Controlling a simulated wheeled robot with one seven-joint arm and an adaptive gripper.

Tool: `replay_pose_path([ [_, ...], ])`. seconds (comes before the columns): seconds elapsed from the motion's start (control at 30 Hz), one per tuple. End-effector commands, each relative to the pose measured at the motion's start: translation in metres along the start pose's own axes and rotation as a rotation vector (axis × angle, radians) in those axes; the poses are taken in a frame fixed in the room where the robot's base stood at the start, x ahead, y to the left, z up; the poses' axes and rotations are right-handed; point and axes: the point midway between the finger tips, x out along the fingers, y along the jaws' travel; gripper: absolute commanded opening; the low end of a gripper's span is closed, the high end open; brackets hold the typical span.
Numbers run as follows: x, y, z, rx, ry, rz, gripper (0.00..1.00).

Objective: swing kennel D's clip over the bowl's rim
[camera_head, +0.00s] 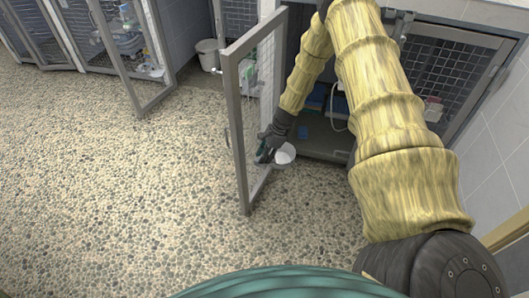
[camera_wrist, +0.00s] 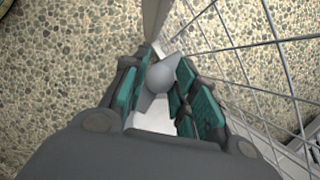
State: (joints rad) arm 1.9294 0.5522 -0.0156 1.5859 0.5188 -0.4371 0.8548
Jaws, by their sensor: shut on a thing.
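My gripper (camera_head: 264,152) reaches down beside the open mesh door (camera_head: 236,125) of a kennel, near the door's lower part. In the wrist view, its teal-padded fingers (camera_wrist: 160,92) are shut on a grey clip (camera_wrist: 160,77) with a round hub and a slanting lever. A white bowl (camera_head: 286,153) is just right of the fingers in the head view. A white surface (camera_wrist: 155,115) lies below the clip in the wrist view, probably part of the bowl. I cannot tell whether the clip lies over the bowl's rim.
Door mesh (camera_wrist: 255,75) runs close along the gripper's right side in the wrist view. The open kennel (camera_head: 325,135) holds blue items and a pale hose. The pebbled floor (camera_head: 110,190) at left is clear.

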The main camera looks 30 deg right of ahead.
Motion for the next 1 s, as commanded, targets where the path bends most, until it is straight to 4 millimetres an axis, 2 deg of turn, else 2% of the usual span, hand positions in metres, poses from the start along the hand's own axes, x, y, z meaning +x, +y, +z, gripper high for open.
replay_pose_path([
  [0.6, 0.0015, -0.0024, -0.0003, -0.504, 0.002, 0.210, 0.04],
  [1.0, 0.0016, -0.0038, 0.0001, -0.667, 0.002, 0.276, 0.06],
])
